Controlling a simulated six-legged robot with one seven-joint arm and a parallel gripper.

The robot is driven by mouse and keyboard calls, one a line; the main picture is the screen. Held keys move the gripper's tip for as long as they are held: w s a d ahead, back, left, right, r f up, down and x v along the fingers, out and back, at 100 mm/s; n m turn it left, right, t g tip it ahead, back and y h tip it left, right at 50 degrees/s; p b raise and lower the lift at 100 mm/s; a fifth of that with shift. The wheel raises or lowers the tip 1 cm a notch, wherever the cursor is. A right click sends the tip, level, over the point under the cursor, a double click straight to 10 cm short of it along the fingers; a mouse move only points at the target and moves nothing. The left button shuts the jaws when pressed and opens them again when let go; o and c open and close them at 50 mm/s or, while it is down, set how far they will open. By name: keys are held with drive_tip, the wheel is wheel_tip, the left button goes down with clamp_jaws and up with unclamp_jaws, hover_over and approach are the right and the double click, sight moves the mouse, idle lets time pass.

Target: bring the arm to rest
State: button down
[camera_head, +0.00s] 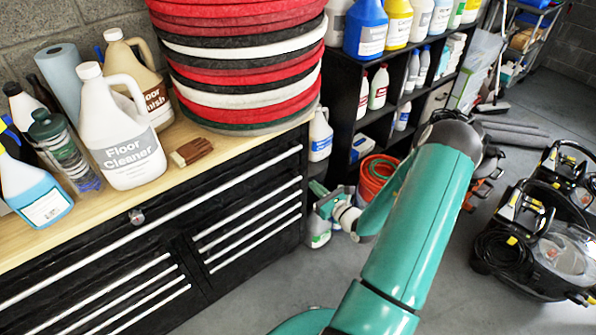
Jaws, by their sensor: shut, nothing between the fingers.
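My teal arm (415,235) rises from the bottom of the view, bends at a dark elbow joint and folds back down behind itself. My gripper (320,196) shows small and partly hidden beyond the arm, in front of the right end of the black tool chest (250,235). It looks shut and empty. I cannot tell whether it touches anything.
A stack of round pads (245,75), a floor cleaner jug (120,130), a brush (191,151) and bottles stand on the wooden top. A black shelf (345,110) holds more bottles. An orange bucket (375,180) and machines (545,235) stand on the grey floor.

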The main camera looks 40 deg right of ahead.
drive_tip(key=s+a+r+n+g+y, duration=0.1)
drive_tip(key=a+r+n+g+y, duration=0.25)
drive_tip(key=a+r+n, duration=0.45)
drive_tip(key=a+r+n+g+y, duration=0.3)
drive_tip(key=a+n+g, duration=0.25)
drive_tip(key=a, duration=0.35)
drive_tip(key=s+a+r+n+g+y, duration=0.1)
drive_tip(key=a+r+n+g+y, duration=0.25)
drive_tip(key=a+r+n, duration=0.45)
drive_tip(key=s+a+r+n+h, duration=0.3)
drive_tip(key=s+r+n+h, duration=0.2)
drive_tip(key=s+r+n, duration=0.1)
drive_tip(key=s+a+r+n+h, duration=0.3)
drive_tip(key=s+r+n+h, duration=0.2)
drive_tip(key=s+r+n, duration=0.2)
drive_tip(key=shift+s+a+r+n, duration=0.15)
drive_tip(key=shift+s+a+n, duration=0.05)
drive_tip(key=shift+s+n, duration=0.55)
drive_tip(key=c, duration=2.1)
unclamp_jaws()
drive_tip(key=shift+s, duration=0.1)
